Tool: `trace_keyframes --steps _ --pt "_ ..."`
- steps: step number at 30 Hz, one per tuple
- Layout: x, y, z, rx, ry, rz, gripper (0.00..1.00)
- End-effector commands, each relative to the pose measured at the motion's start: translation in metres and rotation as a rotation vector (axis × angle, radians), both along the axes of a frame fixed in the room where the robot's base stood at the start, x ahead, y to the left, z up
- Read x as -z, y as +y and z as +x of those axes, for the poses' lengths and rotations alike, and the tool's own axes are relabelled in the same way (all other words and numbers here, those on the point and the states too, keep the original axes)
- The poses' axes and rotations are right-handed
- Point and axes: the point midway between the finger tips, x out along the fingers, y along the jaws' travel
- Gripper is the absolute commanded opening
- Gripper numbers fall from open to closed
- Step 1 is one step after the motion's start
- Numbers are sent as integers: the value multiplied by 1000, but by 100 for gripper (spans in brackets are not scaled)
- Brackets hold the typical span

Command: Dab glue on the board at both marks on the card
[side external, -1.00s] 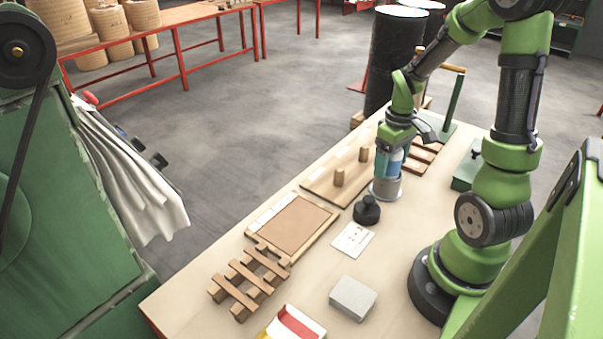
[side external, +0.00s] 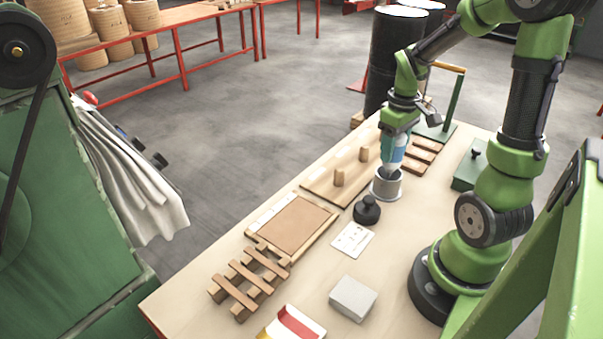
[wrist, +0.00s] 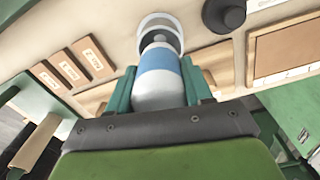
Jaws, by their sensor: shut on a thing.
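My gripper (side external: 397,130) is shut on a blue-and-white bottle (side external: 394,152). The bottle's narrow lower end points down at the mouth of a grey cup (side external: 386,188); whether the tip is still inside the rim is hard to tell. The wrist view shows the bottle (wrist: 158,82) between both fingers, with the pale cup (wrist: 160,22) beyond it. A white card (side external: 353,240) with small marks too fine to read lies flat in front of the cup. A brown board (side external: 292,224) in a pale wooden frame lies left of the card. A second board (side external: 318,190) carries upright wooden pegs.
A black round-topped object (side external: 367,209) stands between cup and card. A slatted wooden rack (side external: 248,281), a grey block (side external: 353,297) and a red-lined box (side external: 294,326) are at the near end. Wooden blocks (side external: 424,153) and a green case (side external: 470,168) lie farther back.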

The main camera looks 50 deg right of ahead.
Motion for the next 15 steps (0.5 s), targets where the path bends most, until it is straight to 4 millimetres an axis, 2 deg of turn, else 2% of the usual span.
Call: trace_keyframes --steps 1,6,15 --pt "-13 0 1 -1 -7 -5 16" --pt "-43 0 1 0 -4 -3 16" --pt "-79 0 1 -2 -3 -3 16"
